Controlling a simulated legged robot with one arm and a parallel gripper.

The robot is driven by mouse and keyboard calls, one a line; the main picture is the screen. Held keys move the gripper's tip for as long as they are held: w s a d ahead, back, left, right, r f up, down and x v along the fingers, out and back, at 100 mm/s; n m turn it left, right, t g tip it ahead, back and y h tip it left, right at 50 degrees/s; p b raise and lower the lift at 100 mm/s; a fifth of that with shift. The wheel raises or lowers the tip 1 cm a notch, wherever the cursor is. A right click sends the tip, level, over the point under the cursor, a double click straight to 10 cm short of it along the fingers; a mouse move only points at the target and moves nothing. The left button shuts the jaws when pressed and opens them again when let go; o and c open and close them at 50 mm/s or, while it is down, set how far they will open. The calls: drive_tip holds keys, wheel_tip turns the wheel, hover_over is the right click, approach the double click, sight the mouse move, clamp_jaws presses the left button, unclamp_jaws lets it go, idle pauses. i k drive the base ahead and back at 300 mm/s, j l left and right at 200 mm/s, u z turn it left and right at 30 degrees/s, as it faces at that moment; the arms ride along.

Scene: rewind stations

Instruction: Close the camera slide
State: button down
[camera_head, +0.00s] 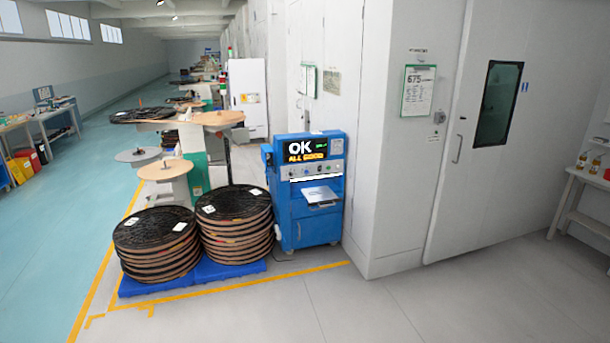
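A blue cabinet machine (309,225) stands against the white wall in the middle of the view. Its screen (306,150) reads "OK ALL GOOD" in white and yellow. Below a panel of knobs, a light grey flat plate (320,195) sticks out from its front; it may be the camera slide, but I cannot tell for certain. My gripper is not in view, and nothing is seen touching the machine.
Two stacks of dark reels (155,229) stand on blue pallets (200,275) left of the machine, inside yellow floor lines. A white door (459,150) is at the right, with a side table (583,195) beyond. The grey floor in front is clear.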

sight(323, 196)
drive_tip(key=i, duration=0.95)
drive_tip(key=i+j, duration=0.1)
drive_tip(key=i, duration=0.8)
drive_tip(key=i+z, duration=0.1)
drive_tip(key=i, duration=0.85)
drive_tip(key=i+j, duration=0.2)
drive_tip(key=i, duration=0.7)
drive_tip(key=i+z, duration=0.25)
drive_tip(key=i, duration=0.15)
drive_tip(key=i+j+z, duration=0.25)
drive_tip(key=i, duration=0.15)
